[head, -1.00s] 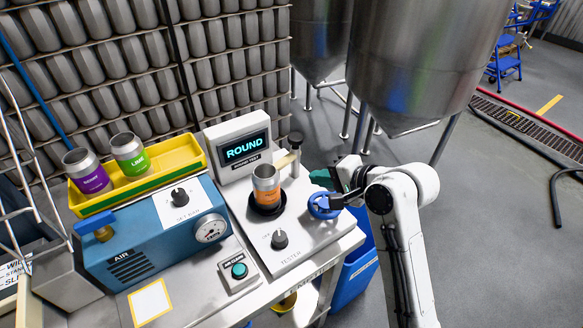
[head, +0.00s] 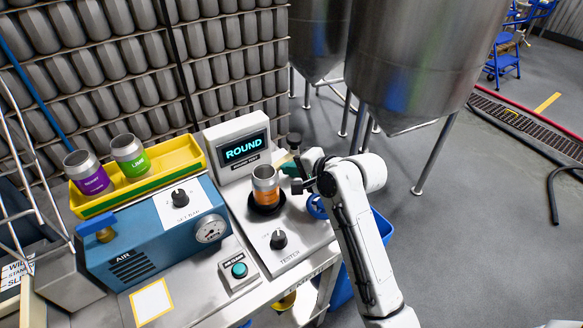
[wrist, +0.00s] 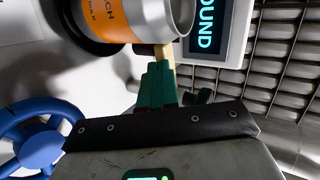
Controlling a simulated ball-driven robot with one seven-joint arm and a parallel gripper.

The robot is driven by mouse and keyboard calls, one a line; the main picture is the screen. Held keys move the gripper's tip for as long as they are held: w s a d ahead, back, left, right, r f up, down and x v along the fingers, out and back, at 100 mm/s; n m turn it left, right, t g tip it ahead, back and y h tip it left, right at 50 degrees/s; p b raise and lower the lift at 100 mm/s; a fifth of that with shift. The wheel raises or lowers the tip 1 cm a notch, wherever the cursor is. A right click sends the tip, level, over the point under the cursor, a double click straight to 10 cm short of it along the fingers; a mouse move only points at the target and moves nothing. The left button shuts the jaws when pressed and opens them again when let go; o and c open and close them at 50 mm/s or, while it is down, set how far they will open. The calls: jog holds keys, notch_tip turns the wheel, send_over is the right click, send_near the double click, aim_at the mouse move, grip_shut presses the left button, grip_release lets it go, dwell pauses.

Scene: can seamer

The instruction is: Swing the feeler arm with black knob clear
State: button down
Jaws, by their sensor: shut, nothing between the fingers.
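In the wrist view the tan feeler arm (wrist: 164,52) lies against or very near the rim of the orange can (wrist: 108,20). The can (head: 265,187) stands upright in the tester's black holder (head: 267,208). My gripper hides part of the arm and post in the head view.
A blue handwheel (head: 316,206) is at the tester's right side, close under my arm. The display (head: 240,149) reads ROUND. A yellow tray (head: 165,171) with purple and green cans is at left. Steel tanks (head: 405,60) stand behind.

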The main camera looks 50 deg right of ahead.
jog(key=m+h+p, duration=0.1)
jog(key=w+a+m+h+p, duration=0.1)
jog(key=shift+w+m+h, duration=0.3)
jog(key=shift+h, duration=0.1)
jog(key=shift+w+g+p, duration=0.3)
jog(key=shift+w, duration=0.25)
